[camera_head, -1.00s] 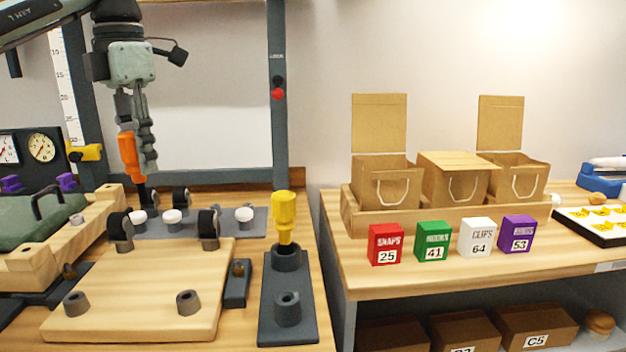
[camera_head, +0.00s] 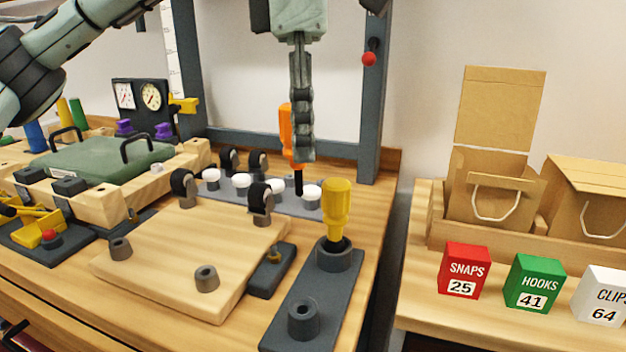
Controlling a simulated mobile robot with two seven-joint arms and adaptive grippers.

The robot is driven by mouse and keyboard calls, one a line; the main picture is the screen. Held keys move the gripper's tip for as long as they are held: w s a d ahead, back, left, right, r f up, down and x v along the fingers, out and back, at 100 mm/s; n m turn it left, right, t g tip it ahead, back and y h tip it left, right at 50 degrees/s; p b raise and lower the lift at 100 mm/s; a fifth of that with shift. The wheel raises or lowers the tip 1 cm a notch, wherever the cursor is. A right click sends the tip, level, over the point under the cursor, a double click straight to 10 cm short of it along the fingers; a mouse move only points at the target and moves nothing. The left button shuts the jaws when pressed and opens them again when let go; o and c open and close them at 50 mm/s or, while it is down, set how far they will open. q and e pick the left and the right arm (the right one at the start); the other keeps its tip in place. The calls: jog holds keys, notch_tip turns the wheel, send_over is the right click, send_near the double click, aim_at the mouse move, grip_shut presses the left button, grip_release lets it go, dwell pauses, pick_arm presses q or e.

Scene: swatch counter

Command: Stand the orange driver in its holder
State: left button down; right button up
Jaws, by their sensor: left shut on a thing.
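My left gripper (camera_head: 299,150) points down and is shut on the orange driver (camera_head: 286,132), which hangs upright with its dark tip down. The gripper partly hides the driver's handle. The driver is above or behind the grey strip with white knobs; I cannot tell its exact height. The driver holder (camera_head: 325,301) is a dark grey base with two round sockets. Its far socket holds a yellow driver (camera_head: 337,210) standing upright. Its near socket (camera_head: 303,317) is empty. The gripper and orange driver are beyond the holder and a little left of it. My right gripper is not in view.
A wooden board (camera_head: 190,258) with black clamps and grey posts lies left of the holder. White knobs (camera_head: 241,181) stand on a grey strip behind it. A grey frame post (camera_head: 374,100) rises at the back. A gap separates this bench from the right counter with labelled blocks (camera_head: 464,270).

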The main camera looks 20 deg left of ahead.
pick_arm(q)
jog(key=s+d+f+m, duration=0.1)
jog(key=s+d+m, duration=0.3)
jog(key=s, duration=0.5)
jog(key=shift+m, duration=0.4)
jog(key=f+b, duration=0.3)
jog(key=f, duration=0.1)
jog(key=s+f+b, duration=0.1)
jog(key=f+b, duration=0.1)
jog(key=shift+f+b, duration=0.25)
jog(key=shift+b, duration=0.1)
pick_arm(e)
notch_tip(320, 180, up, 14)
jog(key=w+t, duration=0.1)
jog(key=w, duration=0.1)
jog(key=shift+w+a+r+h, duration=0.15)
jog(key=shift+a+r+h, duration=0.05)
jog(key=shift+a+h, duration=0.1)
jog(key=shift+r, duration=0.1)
pick_arm(q)
jog(key=shift+f, duration=0.35)
jog(key=shift+f, duration=0.25)
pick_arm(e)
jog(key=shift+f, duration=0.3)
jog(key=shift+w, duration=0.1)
